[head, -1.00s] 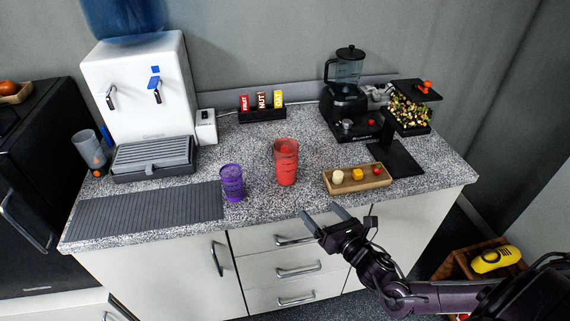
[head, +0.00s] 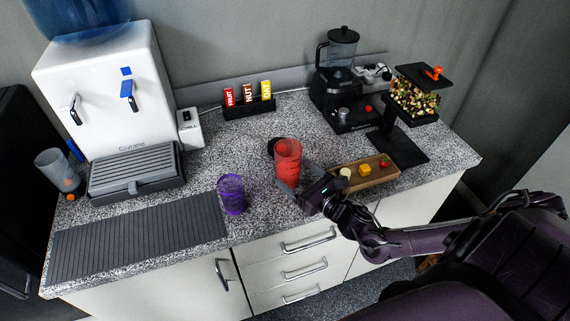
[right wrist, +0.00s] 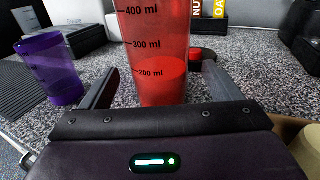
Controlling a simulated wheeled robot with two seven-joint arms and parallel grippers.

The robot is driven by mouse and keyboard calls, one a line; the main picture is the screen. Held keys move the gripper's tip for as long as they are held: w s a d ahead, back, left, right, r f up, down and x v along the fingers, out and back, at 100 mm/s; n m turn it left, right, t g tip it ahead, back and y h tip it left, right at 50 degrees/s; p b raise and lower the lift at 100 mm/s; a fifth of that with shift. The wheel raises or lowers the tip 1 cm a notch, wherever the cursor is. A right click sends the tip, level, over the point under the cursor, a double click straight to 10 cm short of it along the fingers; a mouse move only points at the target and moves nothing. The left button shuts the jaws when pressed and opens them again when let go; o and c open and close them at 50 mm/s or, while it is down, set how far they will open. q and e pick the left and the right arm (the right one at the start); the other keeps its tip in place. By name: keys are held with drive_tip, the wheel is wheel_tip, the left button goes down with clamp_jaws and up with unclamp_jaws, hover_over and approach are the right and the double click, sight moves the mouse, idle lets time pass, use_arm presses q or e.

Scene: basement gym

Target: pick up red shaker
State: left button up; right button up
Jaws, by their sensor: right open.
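The red shaker (head: 287,160) stands upright on the speckled counter, right of the purple shaker (head: 231,194). In the right wrist view the red shaker (right wrist: 158,60) shows measuring marks and stands just ahead, between the two spread fingers. My right gripper (head: 297,183) is open, its fingers low at the front of the red shaker; whether they touch it I cannot tell. It also shows in the right wrist view (right wrist: 160,88). The purple shaker (right wrist: 50,70) stands left of the fingers there. My left gripper is out of view.
A wooden tray (head: 345,187) with small pieces lies close right of my right gripper. A black lid-like item (head: 272,147) lies behind the red shaker. A bar rack (head: 250,109), blender (head: 340,75) and water dispenser (head: 105,90) stand behind. A grey ribbed mat (head: 140,237) lies left.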

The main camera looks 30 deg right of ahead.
drive_tip(key=shift+w+a+r, duration=0.1)
drive_tip(key=shift+w+r, duration=0.1)
drive_tip(key=shift+w, duration=0.35)
drive_tip(key=w, duration=0.1)
drive_tip(key=w+p, duration=0.1)
drive_tip(key=w, duration=0.2)
drive_tip(key=shift+w+a+p, duration=0.2)
drive_tip(key=shift+a+p, duration=0.2)
drive_tip(key=shift+w+f, duration=0.1)
drive_tip(key=shift+w, duration=0.1)
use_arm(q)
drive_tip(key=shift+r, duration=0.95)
use_arm(e)
drive_tip(key=c, duration=1.2)
drive_tip(key=shift+r, duration=0.2)
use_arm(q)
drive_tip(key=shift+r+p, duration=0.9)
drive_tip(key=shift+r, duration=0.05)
use_arm(e)
wheel_tip(320, 180, up, 25)
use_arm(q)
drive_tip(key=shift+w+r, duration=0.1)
use_arm(e)
drive_tip(key=shift+f, duration=0.2)
